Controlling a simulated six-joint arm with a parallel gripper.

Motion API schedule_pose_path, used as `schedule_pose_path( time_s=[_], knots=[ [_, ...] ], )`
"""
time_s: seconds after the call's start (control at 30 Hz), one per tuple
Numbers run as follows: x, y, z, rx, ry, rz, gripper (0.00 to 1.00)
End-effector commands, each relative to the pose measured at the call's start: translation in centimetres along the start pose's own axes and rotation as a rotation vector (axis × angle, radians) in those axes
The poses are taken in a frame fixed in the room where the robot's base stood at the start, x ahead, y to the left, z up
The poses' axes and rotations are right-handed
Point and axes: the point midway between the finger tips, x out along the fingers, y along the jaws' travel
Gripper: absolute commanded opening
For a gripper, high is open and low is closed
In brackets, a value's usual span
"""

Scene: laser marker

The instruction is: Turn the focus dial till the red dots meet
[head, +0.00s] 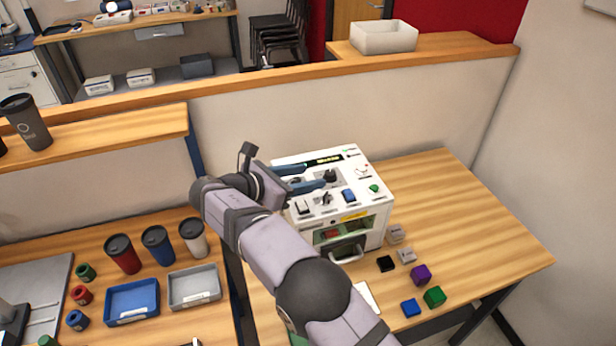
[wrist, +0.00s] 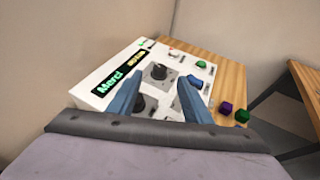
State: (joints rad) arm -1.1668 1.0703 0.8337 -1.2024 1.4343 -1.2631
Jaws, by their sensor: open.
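The laser marker (head: 374,218) is a white box with a sloped control panel, on the wooden table. A black dial (head: 330,175) sits on its panel; it also shows in the wrist view (wrist: 158,72), with a second black knob (wrist: 140,103) nearer the camera. The labels are too small to tell which is the focus dial. My gripper (head: 316,175) has two blue fingers and is open over the panel. In the wrist view its fingertips (wrist: 161,78) are on either side of the upper dial; I cannot tell whether they touch it. No red dots can be made out.
The panel also has a lit display (wrist: 118,75), a blue button (head: 348,196) and a green button (head: 374,188). Small cubes, including a black one (head: 386,264) and a purple one (head: 421,275), lie before the machine. The table's right side (head: 450,210) is clear.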

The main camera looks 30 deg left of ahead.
Motion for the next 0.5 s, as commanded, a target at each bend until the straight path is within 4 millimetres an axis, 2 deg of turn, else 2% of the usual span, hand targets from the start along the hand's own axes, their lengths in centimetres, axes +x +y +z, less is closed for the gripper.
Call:
schedule_pose_path(
  time_s=[0.23, 0.5],
  knots=[
    [1.0, 0.8, 0.9, 0.048, 0.03, 0.051, 0.45],
    [4.0, 3.8, 3.2, 0.242, 0.182, 0.243, 0.45]
  ],
)
